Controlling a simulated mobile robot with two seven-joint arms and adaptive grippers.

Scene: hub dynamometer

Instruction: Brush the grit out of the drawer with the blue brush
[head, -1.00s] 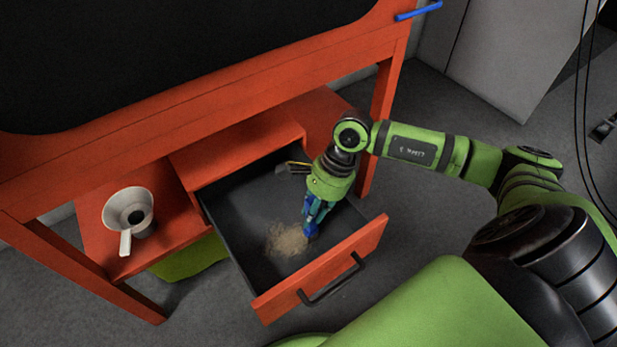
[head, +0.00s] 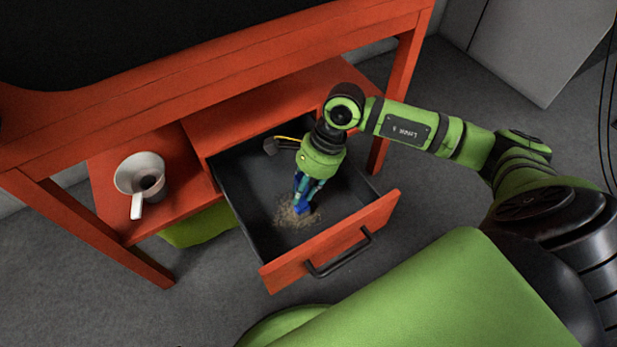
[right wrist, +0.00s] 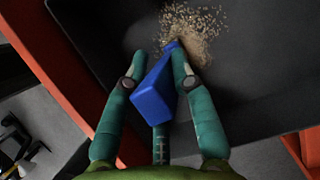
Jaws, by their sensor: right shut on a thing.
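The drawer (head: 360,207) of the orange bench is pulled open, with a dark grey inside. A patch of tan grit (head: 285,213) lies on its floor toward the front. It also shows at the top of the right wrist view (right wrist: 205,25). My right gripper (head: 305,193) points down into the drawer. It is shut on the blue brush (right wrist: 155,98), whose far end reaches the grit. In the head view the brush (head: 302,208) is mostly hidden by the fingers, and its bristles cannot be made out. My left gripper is not in view.
A white cup-like vessel with a handle (head: 137,205) stands on the orange shelf (head: 185,212) left of the drawer. A green bin (head: 200,228) sits below. A dark object with a yellow strip (head: 272,146) lies at the drawer's back. The black drawer handle (head: 340,255) juts forward.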

